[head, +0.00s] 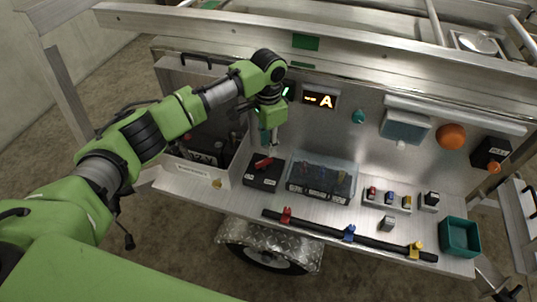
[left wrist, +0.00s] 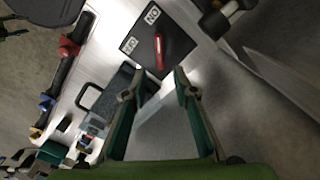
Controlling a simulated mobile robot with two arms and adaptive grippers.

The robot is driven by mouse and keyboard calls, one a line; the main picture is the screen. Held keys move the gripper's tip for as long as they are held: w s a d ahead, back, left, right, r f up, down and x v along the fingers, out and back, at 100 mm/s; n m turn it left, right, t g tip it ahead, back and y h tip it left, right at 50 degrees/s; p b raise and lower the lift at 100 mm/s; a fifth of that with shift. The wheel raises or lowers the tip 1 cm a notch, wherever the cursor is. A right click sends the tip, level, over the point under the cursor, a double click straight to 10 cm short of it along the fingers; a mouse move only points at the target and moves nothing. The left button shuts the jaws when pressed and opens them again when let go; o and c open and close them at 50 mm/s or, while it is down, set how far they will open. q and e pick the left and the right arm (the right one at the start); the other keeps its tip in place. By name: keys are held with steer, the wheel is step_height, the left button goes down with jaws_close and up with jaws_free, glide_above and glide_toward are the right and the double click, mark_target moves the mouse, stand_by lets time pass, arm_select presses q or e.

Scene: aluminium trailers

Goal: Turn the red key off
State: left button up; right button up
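The red key (head: 264,163) sits on a black switch box (head: 257,180) on the trailer's metal shelf. In the left wrist view the red key (left wrist: 159,50) is a narrow bar on the black box (left wrist: 175,40), which bears two white labels; one seems to read ON, the other OFF. My left gripper (head: 270,150) points down just above and behind the key in the head view. In the left wrist view my left gripper (left wrist: 161,82) has its green fingers apart with nothing between them, and the key lies beyond the tips. My right gripper is not seen.
A clear-lidded case (head: 322,178) stands right of the box, and an open metal bin (head: 205,150) stands left. In front lies a black bar (head: 330,232) with red, blue and yellow clips. A teal tray (head: 460,238) is far right. A display (head: 320,99) is on the back panel.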

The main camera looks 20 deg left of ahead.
mark_target(268, 159)
arm_select(q)
step_height(268, 159, down, 5)
steer(key=shift+r, duration=0.15)
steer(key=shift+f, duration=0.8)
steer(key=shift+c, duration=0.2)
jaws_close()
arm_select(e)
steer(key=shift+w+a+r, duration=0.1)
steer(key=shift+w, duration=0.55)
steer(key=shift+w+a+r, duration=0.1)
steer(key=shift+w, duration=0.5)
